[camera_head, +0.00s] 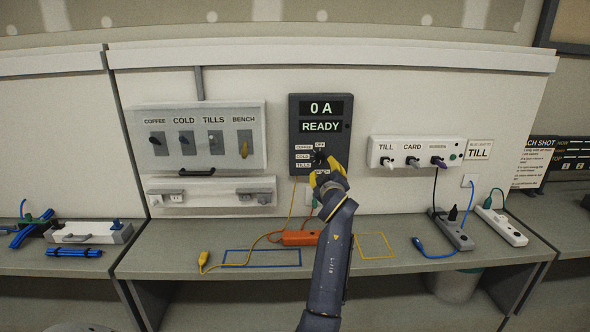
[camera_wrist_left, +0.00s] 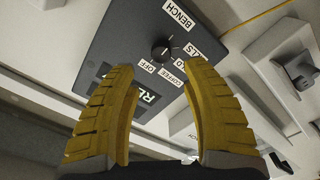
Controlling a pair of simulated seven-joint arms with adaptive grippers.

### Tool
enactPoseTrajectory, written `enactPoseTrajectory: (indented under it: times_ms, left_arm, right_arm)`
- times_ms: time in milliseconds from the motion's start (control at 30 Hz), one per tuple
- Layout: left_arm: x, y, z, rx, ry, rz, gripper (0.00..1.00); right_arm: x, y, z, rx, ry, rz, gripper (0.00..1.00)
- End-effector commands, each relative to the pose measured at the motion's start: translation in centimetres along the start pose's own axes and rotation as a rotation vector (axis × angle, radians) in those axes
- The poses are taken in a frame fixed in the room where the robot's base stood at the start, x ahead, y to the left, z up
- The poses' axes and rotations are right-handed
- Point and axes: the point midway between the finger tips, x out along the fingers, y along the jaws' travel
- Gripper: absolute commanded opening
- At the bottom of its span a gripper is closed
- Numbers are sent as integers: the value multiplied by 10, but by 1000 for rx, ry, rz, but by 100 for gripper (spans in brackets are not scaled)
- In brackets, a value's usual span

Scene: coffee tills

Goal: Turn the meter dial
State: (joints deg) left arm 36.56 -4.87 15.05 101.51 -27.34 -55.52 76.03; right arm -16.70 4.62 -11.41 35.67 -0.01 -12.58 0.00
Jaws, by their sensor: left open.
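The dark meter panel (camera_head: 343,108) is on the back wall and its screens read "0 A" and "READY". Its small black dial (camera_wrist_left: 163,50) shows in the wrist view, ringed by labels OFF, COFFEE, COLD, TILLS and BENCH. In the head view the dial (camera_head: 318,157) is partly hidden by my gripper. My left gripper (camera_head: 325,171) is at the panel's lower part. In the wrist view its yellow fingers (camera_wrist_left: 158,78) are spread and empty, with the dial ahead, between and just beyond the tips. I cannot tell which label the dial points to. My right gripper is not seen.
A switch box (camera_head: 193,158) with several switches is left of the meter. A socket strip (camera_head: 415,141) with plugs is to its right. On the counter below lie an orange block (camera_head: 300,238), a yellow connector (camera_head: 203,261) and cables. The counter's middle front is mostly clear.

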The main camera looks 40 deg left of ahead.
Motion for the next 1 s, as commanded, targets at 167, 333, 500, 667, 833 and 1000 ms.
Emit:
enactPoseTrajectory:
  times_ms: [167, 333, 500, 667, 833, 1000]
  left_arm:
    - [7, 4, -1, -7, 0, 2, 47]
    - [23, 3, -2, -6, 1, 2, 47]
    - [44, 3, -2, -4, 1, 2, 47]
    - [64, 2, -2, -4, 1, 1, 47]
    - [83, 3, -2, -5, 1, 1, 47]
    - [90, 3, 0, -8, 0, 1, 41]
  right_arm:
    - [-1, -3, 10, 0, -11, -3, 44]
    - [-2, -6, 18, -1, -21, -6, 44]
    - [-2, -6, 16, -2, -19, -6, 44]
    - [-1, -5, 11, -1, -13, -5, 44]
    - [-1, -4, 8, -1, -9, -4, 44]
    - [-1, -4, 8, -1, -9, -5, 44]
